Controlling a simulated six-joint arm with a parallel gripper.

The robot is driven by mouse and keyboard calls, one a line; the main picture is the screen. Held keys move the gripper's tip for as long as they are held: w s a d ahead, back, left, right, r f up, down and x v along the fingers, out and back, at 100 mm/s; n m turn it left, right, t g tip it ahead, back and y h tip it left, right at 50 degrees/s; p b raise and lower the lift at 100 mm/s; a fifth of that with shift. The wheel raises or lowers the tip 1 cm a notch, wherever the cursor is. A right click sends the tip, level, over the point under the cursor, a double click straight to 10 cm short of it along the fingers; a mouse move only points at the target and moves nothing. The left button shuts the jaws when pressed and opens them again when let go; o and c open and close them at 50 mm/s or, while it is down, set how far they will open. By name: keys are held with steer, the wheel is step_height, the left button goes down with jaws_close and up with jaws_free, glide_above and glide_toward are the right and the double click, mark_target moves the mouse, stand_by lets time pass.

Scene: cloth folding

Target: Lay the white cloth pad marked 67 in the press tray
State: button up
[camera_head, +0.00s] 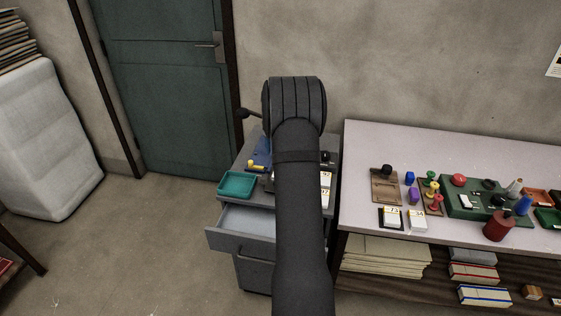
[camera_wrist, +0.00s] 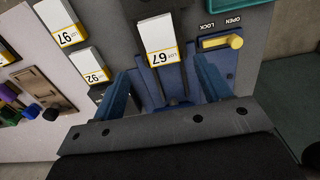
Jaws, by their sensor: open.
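The white pad marked 67 (camera_wrist: 160,42), with a yellow-edged label, shows in the wrist view against a dark blue fixture (camera_wrist: 178,82). I cannot tell whether this fixture is the press tray or whether the pad rests in it. My gripper (camera_wrist: 162,72) is open. Its two blue fingers stand apart on either side of the fixture, with the pad between and just beyond their tips; I see no grip on it. In the head view my arm hides the pad and my fingers. A yellow-handled lever (camera_wrist: 222,42) marked OPEN and LOCK sits right of the pad.
Pads marked 97 (camera_wrist: 60,22) and 92 (camera_wrist: 90,65) lie to the left. A teal tray (camera_head: 237,185) sits on the grey cabinet, above an open drawer (camera_head: 247,222).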

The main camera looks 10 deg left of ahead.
steer(key=shift+r, duration=1.6)
step_height(320, 180, down, 13)
steer(key=shift+r, duration=2.4)
steer(key=shift+f, duration=0.1)
